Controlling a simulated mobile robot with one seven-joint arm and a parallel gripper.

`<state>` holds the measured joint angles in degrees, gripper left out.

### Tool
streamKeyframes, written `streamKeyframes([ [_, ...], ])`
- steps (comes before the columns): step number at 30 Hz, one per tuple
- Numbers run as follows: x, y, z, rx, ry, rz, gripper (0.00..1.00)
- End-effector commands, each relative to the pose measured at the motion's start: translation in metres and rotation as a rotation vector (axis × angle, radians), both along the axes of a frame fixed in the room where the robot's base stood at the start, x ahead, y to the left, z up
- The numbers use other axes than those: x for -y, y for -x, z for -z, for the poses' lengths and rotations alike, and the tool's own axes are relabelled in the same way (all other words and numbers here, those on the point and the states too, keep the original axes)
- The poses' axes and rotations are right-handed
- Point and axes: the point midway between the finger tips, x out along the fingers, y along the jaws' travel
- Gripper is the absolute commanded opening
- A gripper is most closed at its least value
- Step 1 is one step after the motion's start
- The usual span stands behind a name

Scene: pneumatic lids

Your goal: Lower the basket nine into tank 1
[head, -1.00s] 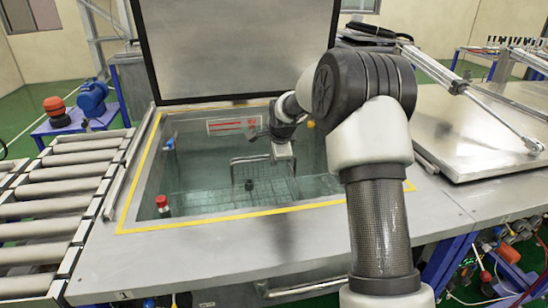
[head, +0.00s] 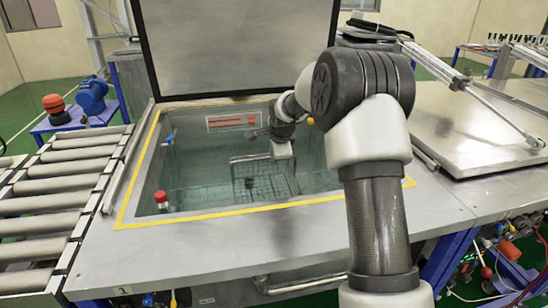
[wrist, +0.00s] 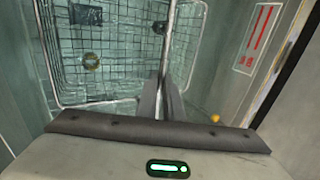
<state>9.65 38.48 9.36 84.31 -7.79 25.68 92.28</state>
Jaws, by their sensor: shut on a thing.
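Tank 1 (head: 180,155) stands open, with a yellow line around its rim and its lid (head: 240,45) raised behind it. The wire basket (head: 262,172) hangs inside the tank, toward the right. Its mesh floor (wrist: 118,45) shows in the wrist view, with small dark items on it. My gripper (wrist: 168,98) is shut on the basket's handle bar (wrist: 170,45). In the head view, my gripper is inside the tank opening, with its fingers partly hidden. I cannot tell whether the basket touches the tank's bottom.
A red-capped fitting (head: 160,197) and a blue valve (head: 169,138) sit on the tank's left side. A red-lettered sign (head: 233,121) is on the back wall. A roller conveyor (head: 50,195) lies left; a closed metal lid (head: 475,130) lies right.

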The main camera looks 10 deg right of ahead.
Motion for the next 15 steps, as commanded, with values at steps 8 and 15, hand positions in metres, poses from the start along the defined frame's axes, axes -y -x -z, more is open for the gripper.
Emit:
streamKeyframes([
  [8,-0.0003,-0.0017,-0.0018,0.007,0.000,0.000,0.00],
  [15,-0.0002,-0.0010,-0.0003,0.004,0.000,0.000,0.29],
])
